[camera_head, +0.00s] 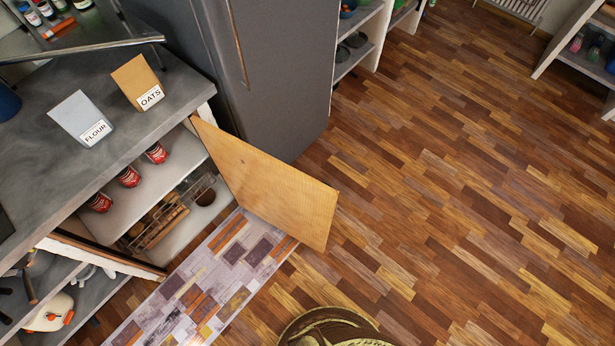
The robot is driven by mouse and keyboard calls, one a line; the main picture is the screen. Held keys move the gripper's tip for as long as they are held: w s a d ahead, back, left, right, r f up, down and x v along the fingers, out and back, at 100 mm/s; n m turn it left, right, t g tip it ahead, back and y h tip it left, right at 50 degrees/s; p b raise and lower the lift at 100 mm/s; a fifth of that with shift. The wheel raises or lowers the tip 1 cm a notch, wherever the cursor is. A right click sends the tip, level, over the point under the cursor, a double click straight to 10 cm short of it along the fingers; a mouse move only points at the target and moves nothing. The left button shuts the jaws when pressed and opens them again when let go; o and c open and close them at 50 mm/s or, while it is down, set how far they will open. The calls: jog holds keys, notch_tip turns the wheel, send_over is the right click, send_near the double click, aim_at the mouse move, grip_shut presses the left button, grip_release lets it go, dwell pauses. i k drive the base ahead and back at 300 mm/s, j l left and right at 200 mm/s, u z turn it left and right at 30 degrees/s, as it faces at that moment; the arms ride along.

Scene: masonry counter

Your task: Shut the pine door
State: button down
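The pine door (268,187) is a light wooden panel, standing wide open. It is hinged at the right end of the cabinet under the counter and swings out to the right over the floor. The open cabinet shows a white shelf (150,178) with red cans (128,177) on it. Below are a wire rack (160,225) and a brown round item (204,196). My gripper is not in view.
A grey counter (100,95) carries a FLOUR box (82,118) and an OATS box (138,82). A dark fridge (255,75) stands behind the door. A patterned rug (208,285) lies before the cabinet. A round olive-gold object (330,325) is at the bottom. Wooden floor (450,170) is clear rightward.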

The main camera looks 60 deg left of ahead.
aim_at(301, 206)
jog(key=i+l+u, duration=0.1)
jog(key=i+u, duration=0.15)
jog(key=i, duration=0.15)
jog(key=i+l+u, duration=0.25)
jog(key=i, duration=0.15)
jog(key=i+u, duration=0.15)
jog(key=u, duration=0.25)
jog(key=i+j+u, duration=0.1)
jog(key=u, duration=0.3)
jog(key=i+l+u, duration=0.1)
jog(key=i+u, duration=0.15)
jog(key=u, duration=0.15)
jog(key=i+u, duration=0.15)
jog(key=u, duration=0.3)
jog(key=i+l+u, duration=0.15)
jog(key=u, duration=0.25)
jog(key=i+l+u, duration=0.1)
jog(key=u, duration=0.35)
jog(key=i+l+u, duration=0.2)
jog(key=u, duration=0.3)
jog(key=i+l+u, duration=0.2)
jog(key=u, duration=0.25)
jog(key=i+l+u, duration=0.1)
jog(key=l+u, duration=0.55)
jog(key=u, duration=0.3)
jog(key=k+l+u, duration=0.2)
jog(key=l, duration=0.2)
jog(key=k+l+u, duration=0.2)
jog(key=k+l, duration=0.1)
jog(key=l, duration=0.1)
